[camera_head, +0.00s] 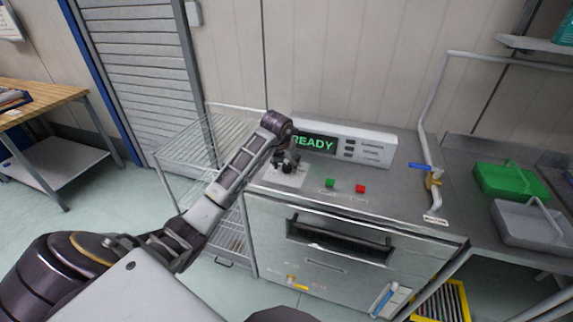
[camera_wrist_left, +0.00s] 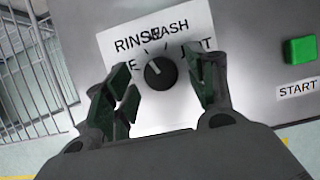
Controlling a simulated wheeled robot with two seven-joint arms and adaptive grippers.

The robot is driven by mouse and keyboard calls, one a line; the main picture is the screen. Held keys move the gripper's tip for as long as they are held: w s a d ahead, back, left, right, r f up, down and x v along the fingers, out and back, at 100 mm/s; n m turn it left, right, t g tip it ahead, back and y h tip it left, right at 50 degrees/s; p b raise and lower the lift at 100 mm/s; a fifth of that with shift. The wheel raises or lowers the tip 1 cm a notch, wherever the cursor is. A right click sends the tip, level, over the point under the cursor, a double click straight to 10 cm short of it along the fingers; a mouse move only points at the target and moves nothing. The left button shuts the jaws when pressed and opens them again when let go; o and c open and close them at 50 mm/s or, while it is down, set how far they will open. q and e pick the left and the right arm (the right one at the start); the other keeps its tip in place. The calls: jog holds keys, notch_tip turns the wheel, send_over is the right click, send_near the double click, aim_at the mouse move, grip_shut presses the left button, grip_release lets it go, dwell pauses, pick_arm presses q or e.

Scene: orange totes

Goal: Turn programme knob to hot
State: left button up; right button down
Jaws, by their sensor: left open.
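The programme knob (camera_wrist_left: 160,73) is a small dark round knob on a white label plate (camera_wrist_left: 155,30) on the grey machine top. Its pale pointer mark faces up and left, toward the RINSE side. The words RINSE and WASH show above it; a word ending in "OT" at its right is partly hidden by a finger. My left gripper (camera_wrist_left: 165,92) is open, one finger on each side of the knob, with no clear contact visible. In the head view my left gripper (camera_head: 287,164) covers the knob. My right gripper is not in view.
The display (camera_head: 314,143) reads READY. A green START button (camera_head: 330,183) and a red button (camera_head: 361,189) sit right of the knob. A pipe with a blue-handled valve (camera_head: 421,168), a green tote (camera_head: 510,181) and a grey tote (camera_head: 530,222) stand farther right. A wire rack (camera_head: 185,150) is left.

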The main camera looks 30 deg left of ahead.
pick_arm(q)
jog(key=shift+w+f, duration=0.1)
jog(key=shift+f, duration=0.25)
jog(key=c, duration=1)
